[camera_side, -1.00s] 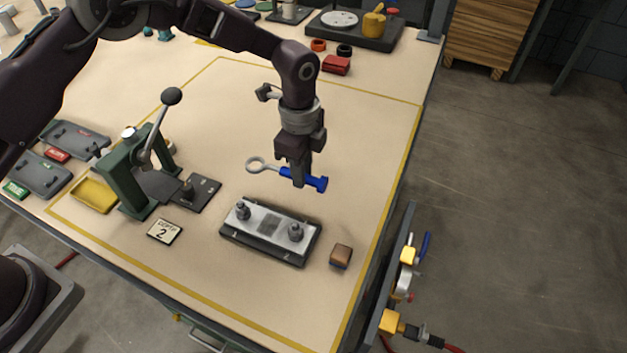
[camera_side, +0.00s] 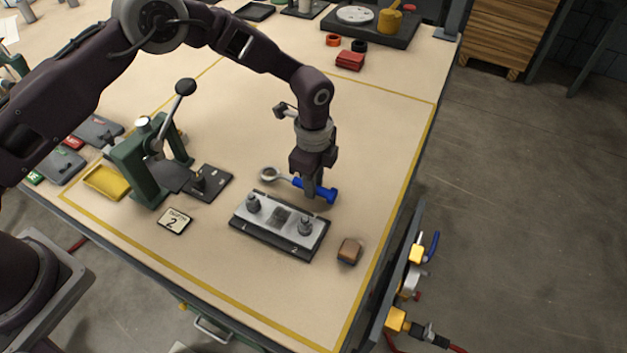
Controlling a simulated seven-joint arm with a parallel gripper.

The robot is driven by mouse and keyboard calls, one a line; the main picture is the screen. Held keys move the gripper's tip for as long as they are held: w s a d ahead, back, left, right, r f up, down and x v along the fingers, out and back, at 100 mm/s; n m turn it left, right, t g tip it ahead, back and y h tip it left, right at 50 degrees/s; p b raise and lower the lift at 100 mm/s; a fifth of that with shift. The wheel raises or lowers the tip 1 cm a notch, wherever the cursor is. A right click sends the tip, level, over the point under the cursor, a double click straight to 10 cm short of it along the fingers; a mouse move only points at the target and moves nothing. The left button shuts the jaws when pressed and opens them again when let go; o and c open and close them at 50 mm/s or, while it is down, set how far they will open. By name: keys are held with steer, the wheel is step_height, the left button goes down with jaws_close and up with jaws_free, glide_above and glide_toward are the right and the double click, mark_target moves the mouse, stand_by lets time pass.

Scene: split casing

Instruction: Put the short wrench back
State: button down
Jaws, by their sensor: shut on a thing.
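The short wrench (camera_side: 328,195) has a blue handle and a grey ring end. My gripper (camera_side: 310,192) points down and is shut on the blue handle. The ring end points left, and the handle end sticks out to the right of the fingers. The wrench is just behind the split casing, a grey metal plate on a dark base (camera_side: 280,222) with two upright knobs or bolts. Whether the wrench touches the table or hangs just above it, I cannot tell. The fingers hide part of the handle.
A small brown block (camera_side: 349,250) lies right of the casing. A green lever press (camera_side: 138,170), a dark plate (camera_side: 212,182), a yellow tray (camera_side: 107,182) and a card marked 2 (camera_side: 174,221) are on the left. The table behind my gripper is clear.

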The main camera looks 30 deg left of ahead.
steer(key=shift+f, duration=0.25)
stand_by(0.4)
steer(key=c, duration=0.7)
jaws_free()
steer(key=shift+c, duration=0.2)
steer(key=shift+r, duration=3.5)
